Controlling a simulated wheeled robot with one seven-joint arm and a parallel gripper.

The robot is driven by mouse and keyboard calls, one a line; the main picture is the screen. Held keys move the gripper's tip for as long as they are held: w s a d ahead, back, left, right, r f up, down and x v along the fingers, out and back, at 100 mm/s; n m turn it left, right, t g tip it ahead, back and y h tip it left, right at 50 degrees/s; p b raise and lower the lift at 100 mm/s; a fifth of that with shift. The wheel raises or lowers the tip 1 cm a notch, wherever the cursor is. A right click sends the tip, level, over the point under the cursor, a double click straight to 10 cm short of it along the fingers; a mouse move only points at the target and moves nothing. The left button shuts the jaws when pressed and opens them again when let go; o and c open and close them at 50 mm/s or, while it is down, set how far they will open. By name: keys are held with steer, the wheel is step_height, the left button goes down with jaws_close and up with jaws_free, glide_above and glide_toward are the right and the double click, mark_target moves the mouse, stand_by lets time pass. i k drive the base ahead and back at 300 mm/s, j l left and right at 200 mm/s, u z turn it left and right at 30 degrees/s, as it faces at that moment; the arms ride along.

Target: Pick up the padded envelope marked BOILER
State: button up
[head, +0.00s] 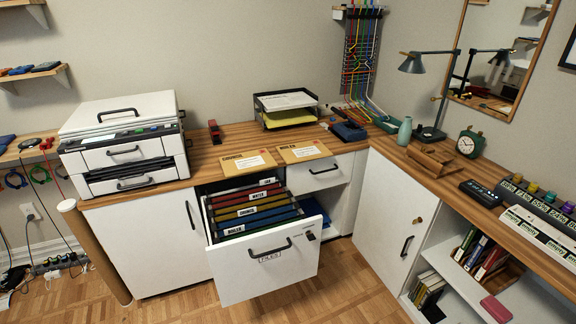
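Two tan padded envelopes lie flat on the wooden desk top, behind the open file drawer. The right envelope (310,152) has a dark label that appears to read BOILER and a pale address patch. The left envelope (248,162) has a similar label, too small to read surely. They lie close side by side, near the desk's front edge, and nothing covers them. My gripper is not in view.
The file drawer (262,279) stands pulled out below the envelopes, with several labelled folders, one marked BOILER. A white printer (124,147) stands left and a black paper tray (262,112) behind. A lamp (413,64) and green vase (404,131) stand right.

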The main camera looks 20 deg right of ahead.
mark_target(304, 151)
steer(key=i+l+u, duration=0.1)
steer(key=i, duration=0.45)
steer(key=i+l+u, duration=0.15)
steer(key=i, duration=0.35)
steer(key=i+l+u, duration=0.1)
steer(key=i+l, duration=0.15)
steer(key=i, duration=0.3)
steer(key=i+l+u, duration=0.1)
steer(key=i+l, duration=0.15)
steer(key=i, duration=0.25)
